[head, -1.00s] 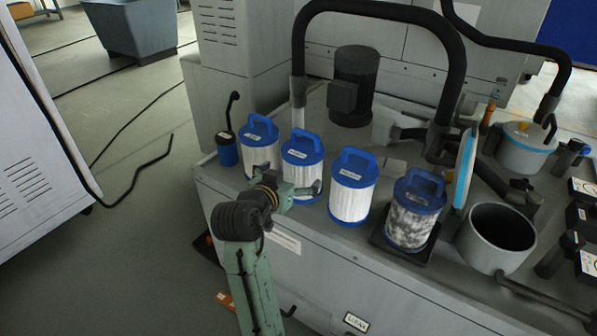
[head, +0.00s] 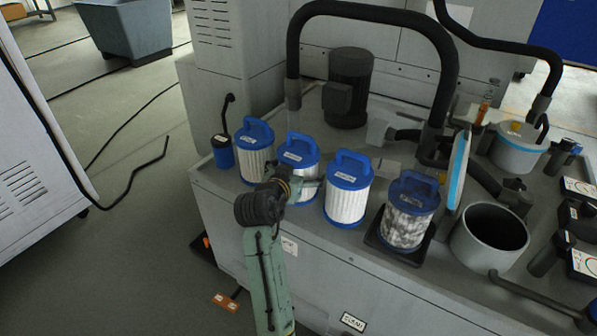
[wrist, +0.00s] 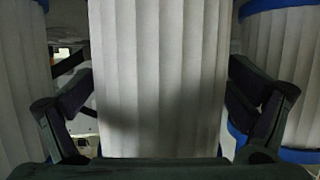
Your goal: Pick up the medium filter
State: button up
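Three white pleated filters with blue handled caps stand in a row on the grey bench in the head view: left filter (head: 255,150), middle filter (head: 300,155), right filter (head: 348,190). Their labels are too small to read, so I cannot tell by label which is medium. My gripper (head: 306,188) is at the front of the middle filter, low on its body. In the wrist view my open fingers (wrist: 160,80) stand on either side of its pleated body (wrist: 160,60). I cannot tell whether they touch it. Its cap is out of that view.
A dirty filter (head: 405,222) stands on a black tray (head: 386,252) at the right, by a grey pot (head: 490,240). A small blue container (head: 222,155) stands at the left. A motor (head: 350,85) and a black hose arch are behind. Neighbouring filters leave little side room.

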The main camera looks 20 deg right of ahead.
jog(key=c, duration=1.6)
jog(key=shift+r, duration=0.15)
